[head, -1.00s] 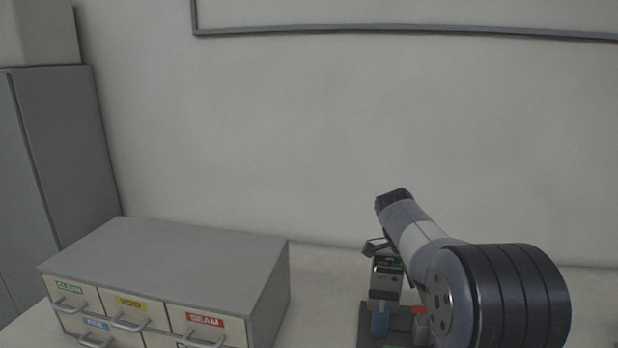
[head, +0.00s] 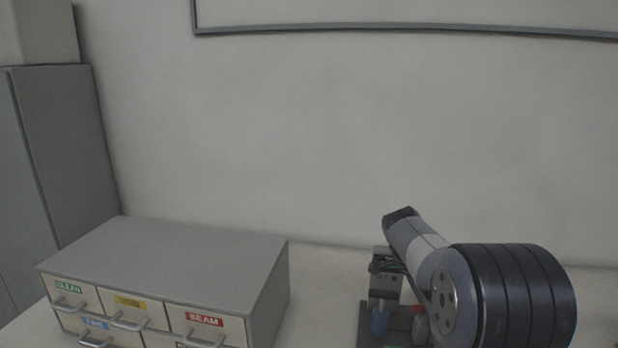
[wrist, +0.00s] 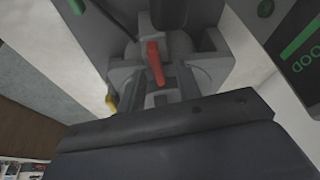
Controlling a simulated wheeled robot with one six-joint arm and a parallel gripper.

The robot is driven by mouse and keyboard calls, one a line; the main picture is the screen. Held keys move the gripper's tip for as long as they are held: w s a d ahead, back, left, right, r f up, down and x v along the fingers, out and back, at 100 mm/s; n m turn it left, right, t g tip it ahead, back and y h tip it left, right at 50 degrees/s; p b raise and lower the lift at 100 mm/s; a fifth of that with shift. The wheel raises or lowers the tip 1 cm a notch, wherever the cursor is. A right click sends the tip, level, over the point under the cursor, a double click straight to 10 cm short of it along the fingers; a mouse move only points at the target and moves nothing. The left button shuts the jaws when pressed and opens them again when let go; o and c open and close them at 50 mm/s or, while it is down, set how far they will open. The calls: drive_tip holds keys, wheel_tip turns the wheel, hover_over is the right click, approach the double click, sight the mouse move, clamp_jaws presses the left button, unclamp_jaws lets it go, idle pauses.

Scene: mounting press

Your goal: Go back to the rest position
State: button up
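My gripper (wrist: 162,92) shows in the wrist view, with its dark body across the bottom and two grey fingers reaching up. The fingers stand apart with a gap between them, and I see nothing held there. A red lever-like part (wrist: 155,63) shows just beyond the gap, in front of a grey machine (wrist: 125,75); I cannot tell whether the fingers touch it. In the head view my arm is bent at the right, and the gripper cannot be made out clearly. The press-like device (head: 384,285) stands beside my arm, partly hidden by it.
A grey drawer cabinet (head: 185,258) with labelled drawers stands on the bench at the left. A blue part (head: 379,322) and a red part (head: 419,322) are near the device's base. The bench between cabinet and device is clear. A wall stands behind.

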drive_tip(key=n+t, duration=0.1)
drive_tip(key=n, duration=0.1)
drive_tip(key=n+t, duration=0.1)
drive_tip(key=n, duration=0.2)
drive_tip(key=shift+s+n+y, duration=0.1)
drive_tip(key=shift+n+y, duration=0.2)
drive_tip(key=shift+r, duration=0.1)
